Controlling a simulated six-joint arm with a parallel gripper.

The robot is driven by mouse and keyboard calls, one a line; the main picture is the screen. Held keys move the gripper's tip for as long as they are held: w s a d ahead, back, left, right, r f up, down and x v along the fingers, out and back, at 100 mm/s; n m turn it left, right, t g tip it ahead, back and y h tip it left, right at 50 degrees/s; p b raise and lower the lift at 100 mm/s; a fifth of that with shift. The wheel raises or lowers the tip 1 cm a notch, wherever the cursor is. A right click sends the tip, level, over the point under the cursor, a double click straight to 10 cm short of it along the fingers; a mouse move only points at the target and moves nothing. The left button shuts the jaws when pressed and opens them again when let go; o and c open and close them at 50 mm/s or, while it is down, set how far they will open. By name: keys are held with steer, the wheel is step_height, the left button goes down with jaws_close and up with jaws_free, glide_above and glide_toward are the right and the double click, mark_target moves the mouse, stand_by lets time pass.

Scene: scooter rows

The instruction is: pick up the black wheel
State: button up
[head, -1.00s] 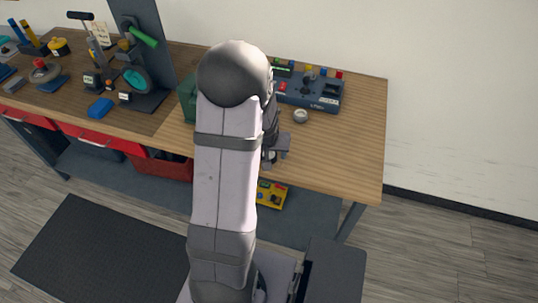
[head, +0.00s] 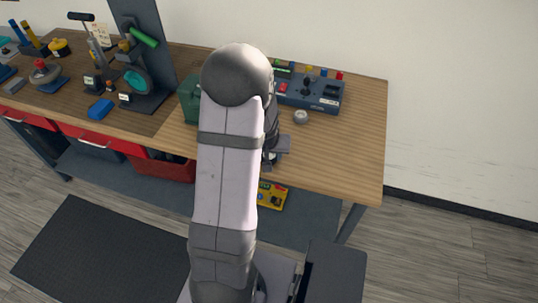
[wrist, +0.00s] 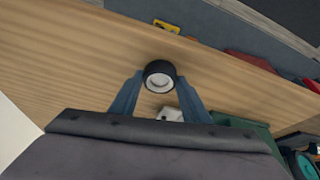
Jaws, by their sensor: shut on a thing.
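The black wheel (wrist: 160,67) shows in the wrist view as a short black ring with a pale hub. My gripper (wrist: 160,80) has its two blue fingers closed on either side of it. The wooden bench top (wrist: 80,60) lies behind the wheel; I cannot tell how much gap there is between them. In the head view my own arm hides the wheel and the fingertips.
On the bench (head: 350,150), a blue-grey control box (head: 312,92) and a small grey round part (head: 300,116) stand right of my arm. A green box (head: 188,100) is left of it. A yellow box (head: 272,197) sits on the lower shelf. The bench's right end is clear.

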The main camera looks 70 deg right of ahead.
step_height(320, 180, up, 10)
steer(key=w+d+f+n+t+y+p, duration=0.1)
steer(key=w+d+n+t+p, duration=0.1)
steer(key=w+d+n, duration=0.7)
steer(key=shift+w+d+f+t+y, duration=0.2)
steer(key=shift+w+d+t+y, duration=0.25)
steer(key=shift+w+d, duration=0.8)
steer(key=shift+s+d+f, duration=0.2)
steer(key=shift+s, duration=0.1)
steer(key=shift+f+b, duration=1.1)
steer(key=shift+f, duration=0.95)
steer(key=shift+f+b, duration=0.55)
steer(key=shift+b, duration=0.1)
steer(key=shift+f+b, duration=0.45)
steer(key=shift+b, duration=0.5)
